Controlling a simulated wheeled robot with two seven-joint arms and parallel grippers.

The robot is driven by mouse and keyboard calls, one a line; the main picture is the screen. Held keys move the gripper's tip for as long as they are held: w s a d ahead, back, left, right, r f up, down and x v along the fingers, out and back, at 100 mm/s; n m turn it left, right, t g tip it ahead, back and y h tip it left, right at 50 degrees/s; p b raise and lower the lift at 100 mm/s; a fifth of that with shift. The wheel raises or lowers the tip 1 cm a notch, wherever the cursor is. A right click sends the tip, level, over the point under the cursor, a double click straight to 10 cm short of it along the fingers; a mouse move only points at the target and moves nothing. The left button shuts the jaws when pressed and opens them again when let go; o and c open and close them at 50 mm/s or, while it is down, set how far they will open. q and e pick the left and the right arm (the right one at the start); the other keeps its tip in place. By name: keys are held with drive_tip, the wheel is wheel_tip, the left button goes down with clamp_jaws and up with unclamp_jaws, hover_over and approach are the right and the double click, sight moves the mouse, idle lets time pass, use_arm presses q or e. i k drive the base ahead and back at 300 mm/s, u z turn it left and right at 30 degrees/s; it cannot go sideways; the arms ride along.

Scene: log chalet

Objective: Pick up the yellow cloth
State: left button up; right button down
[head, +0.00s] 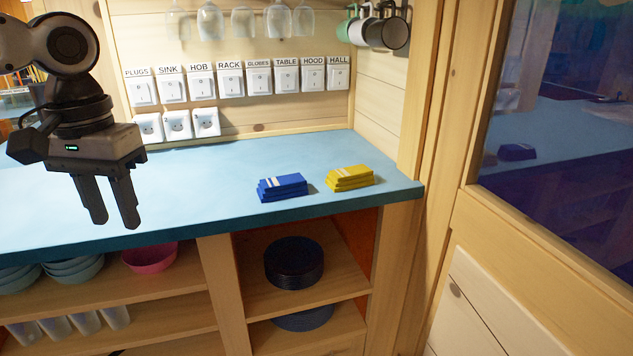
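The yellow cloth (349,178) lies folded in a small stack on the blue countertop (230,215), near its right end. It has pale stripes on top. A folded blue cloth (282,187) with pale stripes lies just left of it, with a small gap between them. My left gripper (113,222) hangs at the left with its fingers pointing down. Its two fingers are apart with nothing between them. It is well to the left of both cloths and touches neither. My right gripper is not in view.
Labelled switches (230,78) and sockets line the back wall, with glasses (243,22) and mugs (382,30) hanging above. Shelves below hold dark plates (294,263), a pink bowl (149,257) and other bowls. A wooden post and window (560,140) stand right of the counter. The counter between gripper and cloths is clear.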

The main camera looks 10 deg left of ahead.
sight(349, 177)
drive_tip(key=u, duration=0.95)
drive_tip(key=i, duration=1.45)
drive_tip(key=z, duration=2.85)
